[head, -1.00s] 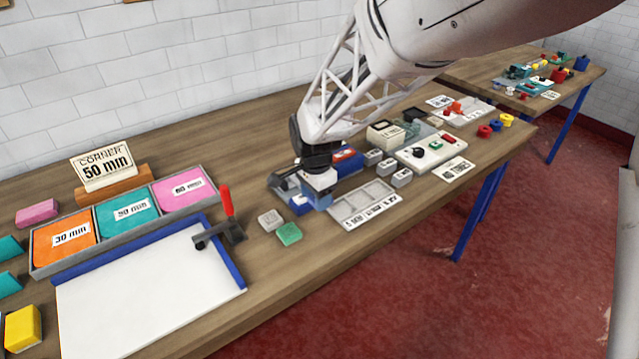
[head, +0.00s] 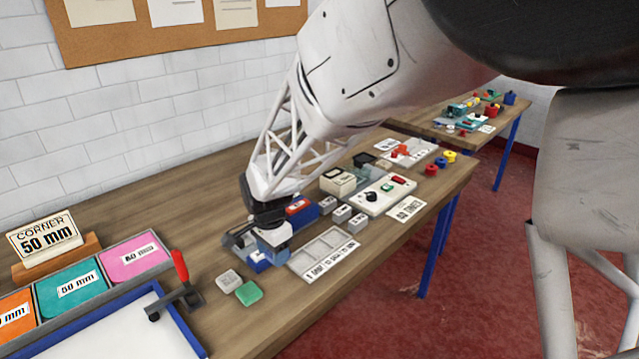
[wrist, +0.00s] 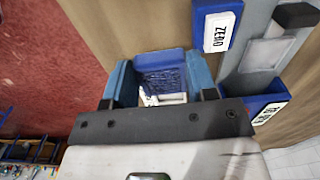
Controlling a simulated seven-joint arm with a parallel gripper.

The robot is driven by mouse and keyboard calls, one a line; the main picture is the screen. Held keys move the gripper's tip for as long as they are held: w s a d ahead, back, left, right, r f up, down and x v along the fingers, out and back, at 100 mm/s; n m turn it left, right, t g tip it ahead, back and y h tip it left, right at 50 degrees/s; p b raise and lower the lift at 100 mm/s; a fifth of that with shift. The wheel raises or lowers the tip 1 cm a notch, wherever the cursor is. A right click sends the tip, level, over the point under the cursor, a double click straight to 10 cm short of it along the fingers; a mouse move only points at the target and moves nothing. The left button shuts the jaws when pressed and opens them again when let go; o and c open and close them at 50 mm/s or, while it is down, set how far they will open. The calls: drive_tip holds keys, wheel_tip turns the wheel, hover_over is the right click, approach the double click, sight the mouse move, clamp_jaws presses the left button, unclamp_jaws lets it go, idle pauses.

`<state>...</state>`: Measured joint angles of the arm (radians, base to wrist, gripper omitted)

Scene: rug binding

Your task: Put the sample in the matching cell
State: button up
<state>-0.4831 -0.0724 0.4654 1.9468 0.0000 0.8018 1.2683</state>
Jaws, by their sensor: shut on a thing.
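My gripper (head: 268,256) is low over the table's middle, just left of the pale cell tray (head: 318,256). In the wrist view, my gripper's (wrist: 160,82) two light-blue fingers are closed on a dark blue block (wrist: 160,66), which I take to be the sample. A small white patch shows near its lower edge; its underside is hidden.
Several small grey blocks (head: 342,213) and a white control box (head: 375,197) stand beyond the tray. A red-handled clamp (head: 180,266) is at left. The table's front edge is near the tray.

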drive_tip(key=shift+w, duration=0.1)
drive_tip(key=w+d+r+n, duration=0.3)
drive_tip(key=w+d, duration=0.6)
drive_tip(key=w+d+r+n, duration=0.3)
drive_tip(key=w+d+r, duration=0.1)
drive_tip(key=w+d, duration=0.6)
drive_tip(key=w+d+r+n, duration=0.3)
drive_tip(key=w+d, duration=0.7)
drive_tip(key=shift+d+r, duration=0.25)
drive_tip(key=shift+r, duration=0.15)
drive_tip(key=shift+a, duration=0.1)
